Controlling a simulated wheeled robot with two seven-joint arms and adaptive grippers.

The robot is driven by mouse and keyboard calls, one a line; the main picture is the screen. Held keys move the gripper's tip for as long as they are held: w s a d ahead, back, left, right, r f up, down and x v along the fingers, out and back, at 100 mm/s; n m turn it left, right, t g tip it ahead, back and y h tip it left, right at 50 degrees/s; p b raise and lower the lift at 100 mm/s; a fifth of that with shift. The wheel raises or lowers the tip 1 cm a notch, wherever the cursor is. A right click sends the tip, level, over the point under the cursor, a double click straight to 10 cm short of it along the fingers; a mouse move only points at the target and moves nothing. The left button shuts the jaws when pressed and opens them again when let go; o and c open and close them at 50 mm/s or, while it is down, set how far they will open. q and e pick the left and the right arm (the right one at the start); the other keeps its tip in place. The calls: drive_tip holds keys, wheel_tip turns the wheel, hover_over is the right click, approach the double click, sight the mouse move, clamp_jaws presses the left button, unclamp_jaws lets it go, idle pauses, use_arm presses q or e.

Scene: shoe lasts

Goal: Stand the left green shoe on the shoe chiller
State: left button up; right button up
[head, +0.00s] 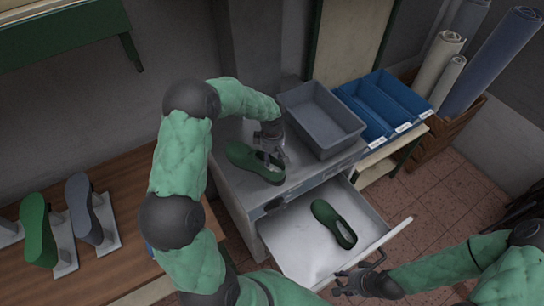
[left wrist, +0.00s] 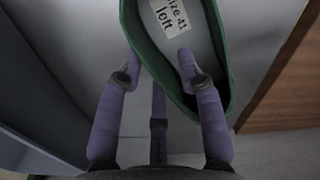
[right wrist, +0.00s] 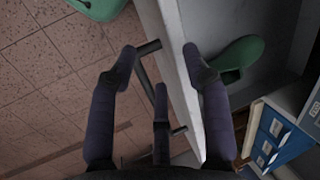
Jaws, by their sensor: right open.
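The left green shoe (head: 254,162) stands on top of the grey cabinet (head: 222,137), which I take for the shoe chiller. In the left wrist view the shoe (left wrist: 223,75) shows an insole label reading "Size 41 left". My left gripper (head: 272,152) is at its opening, one finger inside and the others outside, with the wall between. The fingers (left wrist: 158,62) are spread and look open. A second green shoe (head: 334,222) lies in the open drawer (head: 290,236). My right gripper (head: 358,280) is open at the drawer's handle (head: 374,262), which shows between its fingers (right wrist: 160,55).
A grey bin (head: 322,118) stands behind the shoe on the cabinet, with blue bins (head: 385,105) to its right. A wooden bench (head: 110,200) at left holds a green last (head: 37,230) and a grey one (head: 80,208). Rolls (head: 490,65) stand at back right.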

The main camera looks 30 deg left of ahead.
use_arm(q)
drive_tip(key=shift+r, duration=0.15)
wheel_tip(320, 180, up, 12)
drive_tip(key=shift+p, duration=0.45)
idle(0.7)
